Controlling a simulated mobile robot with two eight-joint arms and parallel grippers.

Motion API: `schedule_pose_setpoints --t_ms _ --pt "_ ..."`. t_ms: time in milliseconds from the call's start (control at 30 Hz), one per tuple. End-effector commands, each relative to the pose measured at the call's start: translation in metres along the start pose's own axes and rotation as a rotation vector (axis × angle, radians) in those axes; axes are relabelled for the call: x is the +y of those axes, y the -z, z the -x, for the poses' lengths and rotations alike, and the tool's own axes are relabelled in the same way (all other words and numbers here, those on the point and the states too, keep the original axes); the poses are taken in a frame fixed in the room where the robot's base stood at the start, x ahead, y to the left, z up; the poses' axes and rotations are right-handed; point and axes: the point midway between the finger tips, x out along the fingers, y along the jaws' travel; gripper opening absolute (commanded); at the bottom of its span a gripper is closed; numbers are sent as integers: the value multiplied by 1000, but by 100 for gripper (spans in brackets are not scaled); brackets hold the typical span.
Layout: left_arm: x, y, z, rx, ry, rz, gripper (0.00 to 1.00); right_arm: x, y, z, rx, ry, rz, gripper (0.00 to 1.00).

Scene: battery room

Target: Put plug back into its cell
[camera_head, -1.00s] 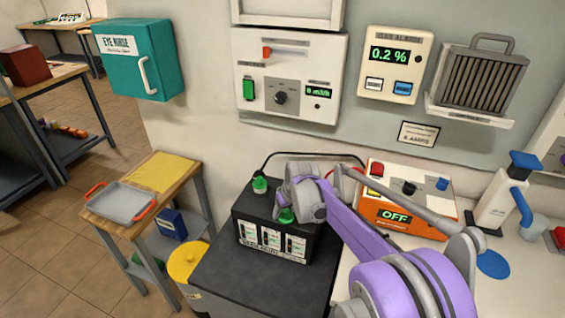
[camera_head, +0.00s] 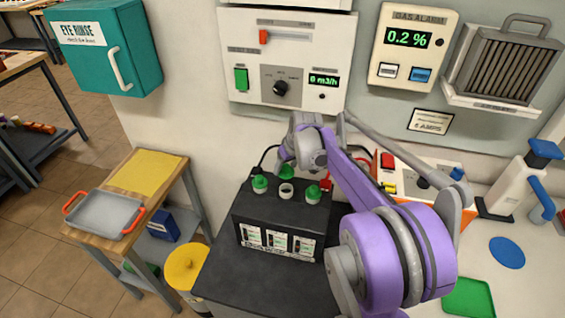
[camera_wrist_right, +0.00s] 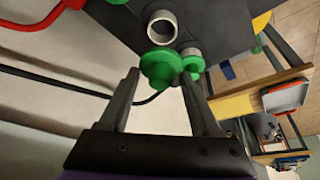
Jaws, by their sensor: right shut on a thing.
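The black battery (camera_head: 265,213) stands on a dark stand, with green plugs on its left cell (camera_head: 260,183) and right cell (camera_head: 313,193). The middle cell opening (camera_head: 286,190) is an uncovered white ring, also in the right wrist view (camera_wrist_right: 160,27). My right gripper (camera_wrist_right: 157,78) is shut on a green plug (camera_wrist_right: 158,68). In the head view the held plug (camera_head: 285,171) shows below the gripper (camera_head: 287,160), just behind the open ring in the picture and apart from it. A seated plug (camera_wrist_right: 192,62) shows beside it in the wrist view. My left gripper is not in view.
A red clamp (camera_head: 327,184) and black cable lie at the battery's back. The orange charger (camera_head: 405,177) stands to the right, behind my right arm. A side table with a grey tray (camera_head: 105,212) and a yellow bin (camera_head: 187,267) stand left.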

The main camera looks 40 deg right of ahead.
Motion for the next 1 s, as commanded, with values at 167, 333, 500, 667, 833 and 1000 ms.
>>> schedule_pose_setpoints --t_ms 167,333,500,667,833,1000 --pt "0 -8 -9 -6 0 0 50 0 -6 -13 -1 0 0 12" --pt "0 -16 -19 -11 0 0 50 0 -12 -29 -1 0 0 12" --pt "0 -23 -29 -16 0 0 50 0 -18 -44 -1 0 0 12" --pt "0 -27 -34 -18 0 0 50 0 -22 -53 -1 0 0 12" --pt "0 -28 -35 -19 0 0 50 0 -23 -56 0 0 0 12" --pt "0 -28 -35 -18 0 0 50 0 -23 -56 0 0 0 12"
